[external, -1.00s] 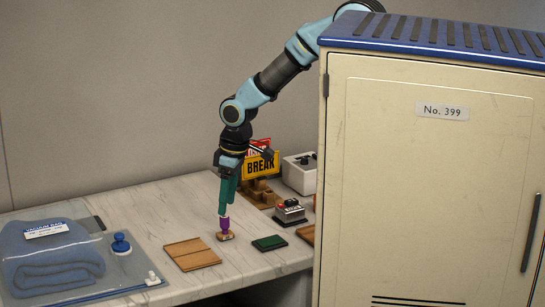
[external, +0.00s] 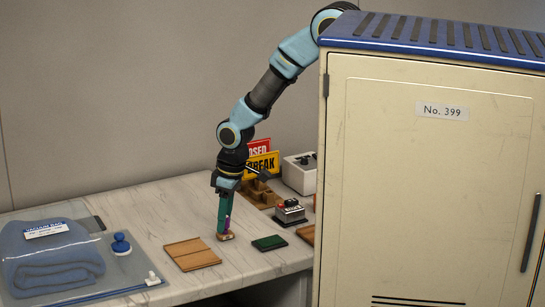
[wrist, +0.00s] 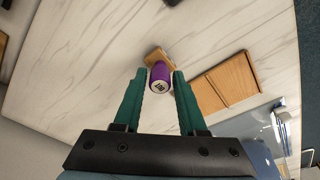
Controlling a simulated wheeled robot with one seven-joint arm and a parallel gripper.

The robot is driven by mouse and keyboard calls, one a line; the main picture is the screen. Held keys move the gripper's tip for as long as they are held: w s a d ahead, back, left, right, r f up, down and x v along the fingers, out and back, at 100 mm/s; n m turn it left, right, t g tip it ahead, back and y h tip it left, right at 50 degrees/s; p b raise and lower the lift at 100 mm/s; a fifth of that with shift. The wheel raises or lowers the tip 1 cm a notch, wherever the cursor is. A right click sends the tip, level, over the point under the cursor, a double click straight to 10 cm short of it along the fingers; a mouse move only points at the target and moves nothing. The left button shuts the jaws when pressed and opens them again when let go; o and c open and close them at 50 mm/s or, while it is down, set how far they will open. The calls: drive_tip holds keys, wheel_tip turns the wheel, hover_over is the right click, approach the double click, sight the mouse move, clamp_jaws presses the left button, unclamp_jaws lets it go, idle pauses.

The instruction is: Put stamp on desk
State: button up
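The stamp (wrist: 161,79) has a purple handle and stands upright on a small wooden base on the marble-look desk (external: 150,217). In the external view the stamp (external: 227,224) is partly hidden by my green fingers. My gripper (wrist: 160,76) points down at the stamp, with one finger on each side of the handle. In the wrist view the fingers are apart, with a narrow gap visible beside the handle. The external view shows my gripper (external: 224,228) low, its fingertips close to the stamp's base.
A wooden board (external: 192,254) lies left of the stamp, and a green pad (external: 269,242) lies right. A self-inking device (external: 290,211), signs (external: 262,164) and a grey box (external: 300,173) stand behind. A blue folded bag (external: 50,258) lies at left. A tall locker (external: 430,180) blocks the right.

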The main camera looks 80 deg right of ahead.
clamp_jaws()
idle(0.3)
